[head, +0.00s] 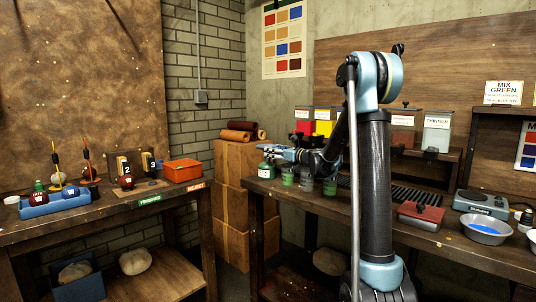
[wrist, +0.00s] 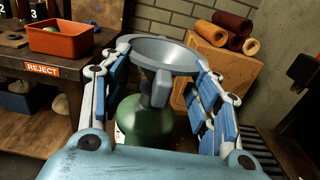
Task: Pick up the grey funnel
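The grey funnel (wrist: 165,55) stands upright, its wide mouth up, above a green bottle (wrist: 145,130) in the wrist view. Whether its spout sits inside the bottle neck is hidden. My gripper (wrist: 165,62) has its blue-padded fingers spread on either side of the funnel, with the rim close to both fingertips. Gaps show between the fingers and the narrower part of the funnel. In the head view my gripper (head: 270,150) is over the green bottle (head: 266,170) at the left end of the right bench; the funnel is too small to make out there.
Red, yellow and other containers line the back of the bench. Stacked cardboard boxes (head: 235,205) with rolled leather (head: 240,130) stand behind. An orange bin (wrist: 60,40) sits on the left bench.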

